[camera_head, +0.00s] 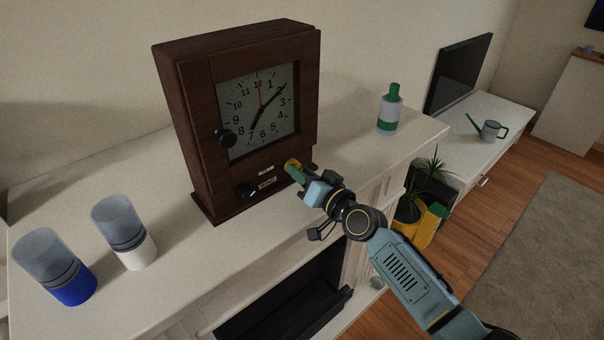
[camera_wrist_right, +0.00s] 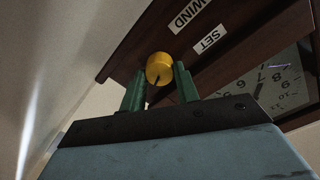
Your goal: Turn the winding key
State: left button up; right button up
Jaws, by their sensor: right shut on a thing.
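A dark wooden clock (camera_head: 190,120) stands upright on the white mantel, and its lower front also shows in the right wrist view (camera_wrist_right: 240,65). A yellow knob (camera_wrist_right: 160,68) with a dark mark sits low on the clock's front, at its right end in the head view (camera_head: 292,164). WIND (camera_wrist_right: 190,12) and SET (camera_wrist_right: 212,39) labels are beside it. My right gripper (camera_wrist_right: 159,83) is shut on the yellow knob, with a green finger on each side; it partly hides the knob in the head view (camera_head: 296,171). My left gripper is not in view.
Two cups, blue-based (camera_head: 72,288) and white-based (camera_head: 137,254), stand left on the mantel (camera_head: 180,265). A green-and-white bottle (camera_head: 389,112) stands right.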

jog(key=shift+m, duration=0.4)
jog(key=o, duration=1)
jog(key=v, duration=1.3)
jog(key=shift+s+d, duration=0.15)
